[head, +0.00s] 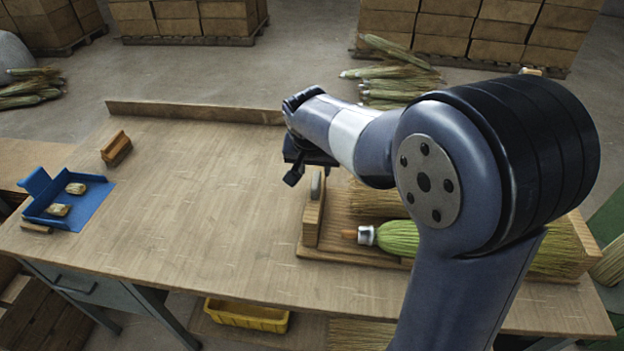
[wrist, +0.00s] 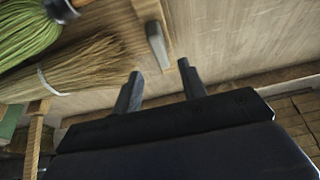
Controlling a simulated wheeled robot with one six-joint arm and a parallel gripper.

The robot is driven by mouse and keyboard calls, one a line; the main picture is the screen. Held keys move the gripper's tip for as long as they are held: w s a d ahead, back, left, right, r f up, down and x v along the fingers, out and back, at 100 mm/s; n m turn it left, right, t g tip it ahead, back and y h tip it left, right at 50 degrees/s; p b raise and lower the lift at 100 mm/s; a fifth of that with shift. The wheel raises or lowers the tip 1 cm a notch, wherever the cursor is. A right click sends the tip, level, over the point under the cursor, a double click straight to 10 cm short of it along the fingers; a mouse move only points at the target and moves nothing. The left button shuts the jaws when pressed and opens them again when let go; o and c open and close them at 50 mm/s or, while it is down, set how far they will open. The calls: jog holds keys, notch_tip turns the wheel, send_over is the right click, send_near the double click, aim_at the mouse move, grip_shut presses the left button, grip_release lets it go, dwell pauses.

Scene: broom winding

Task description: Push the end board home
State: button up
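The end board (head: 312,222) is an upright wooden board at the left end of a shallow wooden tray (head: 345,255). It carries a grey upright piece (head: 317,184). In the wrist view the board (wrist: 148,8) is at the top, with its grey piece (wrist: 157,46) just beyond my fingertips. My gripper (wrist: 160,67) is open and empty, with its fingers apart on either side of the grey piece's line. In the head view my gripper (head: 302,174) is just above and behind the board, partly hidden by my arm. I cannot tell whether it touches.
A green broom head (head: 397,238) and straw broom heads (head: 375,200) lie in the tray, right of the board. The table's middle is clear. A low ledge (head: 190,112) runs along the back edge.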

aim_at(316, 180)
jog(key=x, duration=0.8)
jog(key=shift+p, duration=0.3)
grip_shut()
